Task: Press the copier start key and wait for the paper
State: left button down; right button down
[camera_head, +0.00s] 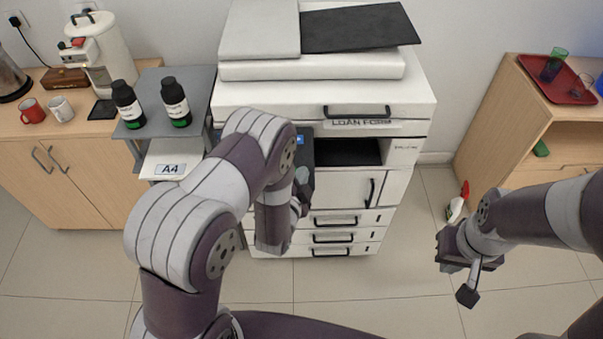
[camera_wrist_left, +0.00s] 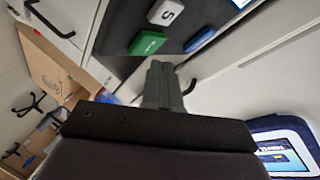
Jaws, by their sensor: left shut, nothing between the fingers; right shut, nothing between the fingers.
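The copier (camera_head: 400,97) is white and stands in the middle of the head view against the wall. Its dark key panel (camera_wrist_left: 118,45) shows in the left wrist view, with a green key (camera_wrist_left: 148,42), a white key with a dark mark (camera_wrist_left: 166,11) and a blue key (camera_wrist_left: 200,39). My left gripper (camera_wrist_left: 158,66) is shut and empty, its tips just below the green key in that view; I cannot tell whether they touch. In the head view my left arm hides most of the panel. The dark slot (camera_head: 352,153) shows no paper. My right gripper (camera_head: 445,248) is shut over the floor.
A side shelf (camera_head: 200,80) with two dark bottles and an A4 tray (camera_head: 168,168) adjoins the copier's left. A wooden counter (camera_head: 80,155) with mugs stands further left. A wooden cabinet (camera_head: 510,120) with a red tray (camera_head: 570,88) stands right. Floor is clear before the copier.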

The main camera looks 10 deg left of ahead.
pick_arm(q)
jog(key=shift+f, duration=0.15)
dwell(0.3)
jog(key=shift+w+a+f+b, duration=0.1)
jog(key=shift+w+f+b, duration=0.15)
jog(key=shift+b, duration=0.15)
jog(key=shift+w+f+b, duration=0.2)
jog(key=shift+f+b, duration=0.2)
jog(key=shift+b, duration=0.05)
dwell(0.4)
jog(key=shift+r, duration=0.15)
jog(key=shift+s+r+p, duration=0.45)
jog(key=shift+r+p, duration=0.2)
jog(key=shift+p, duration=0.1)
jog(key=r+p, duration=0.1)
jog(key=s+r+p, duration=0.1)
jog(key=s+d+r+p, duration=0.1)
jog(key=r+p, duration=0.1)
jog(key=shift+s+r, duration=0.1)
jog(key=shift+s, duration=0.15)
dwell(0.5)
